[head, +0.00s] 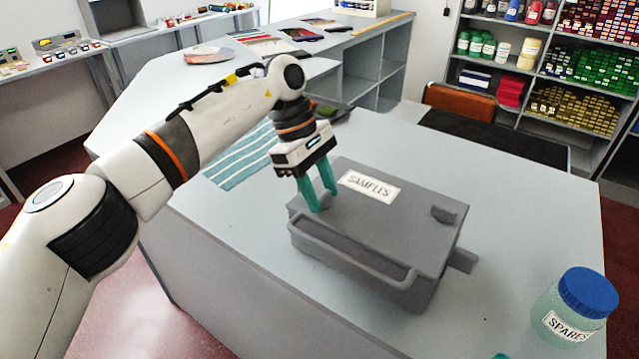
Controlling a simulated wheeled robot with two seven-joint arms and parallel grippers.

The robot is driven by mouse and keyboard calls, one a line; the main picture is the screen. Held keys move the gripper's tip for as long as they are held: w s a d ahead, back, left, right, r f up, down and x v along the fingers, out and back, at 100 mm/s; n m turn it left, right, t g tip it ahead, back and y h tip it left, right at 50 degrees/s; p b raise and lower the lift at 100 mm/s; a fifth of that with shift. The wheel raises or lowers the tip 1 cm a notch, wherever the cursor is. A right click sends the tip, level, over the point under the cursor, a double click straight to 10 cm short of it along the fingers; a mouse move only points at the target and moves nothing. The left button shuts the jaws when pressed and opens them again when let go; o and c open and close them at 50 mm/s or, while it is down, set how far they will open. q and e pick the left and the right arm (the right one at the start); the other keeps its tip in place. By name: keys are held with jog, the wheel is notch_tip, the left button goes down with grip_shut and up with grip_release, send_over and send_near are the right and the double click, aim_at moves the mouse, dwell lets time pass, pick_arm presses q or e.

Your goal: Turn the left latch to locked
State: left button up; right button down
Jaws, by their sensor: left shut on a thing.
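A grey case (370,235) labelled SAMPLES lies closed on the counter, with a handle bar (350,256) along its front side. My left gripper (321,208) points down at the left front part of the lid, its teal fingers shut on the left latch. The fingers mostly hide that latch, so its angle cannot be told. The right latch (444,213) is a small grey block near the lid's right edge. A teal tip at the bottom edge (500,356) looks like part of my right gripper; the rest is out of view.
A jar labelled SPARES (570,308) with a blue lid stands to the right of the case. A striped cloth (240,160) lies behind my left arm. The grey counter (530,215) is clear between case and jar.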

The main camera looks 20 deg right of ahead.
dwell(0.3)
pick_arm(q)
jog(key=o, duration=1)
jog(key=v, duration=0.5)
jog(key=shift+w+b, duration=0.1)
jog(key=shift+b, duration=0.25)
jog(key=shift+p+v, duration=1.55)
jog(key=shift+v, duration=1.95)
jog(key=shift+d, duration=0.1)
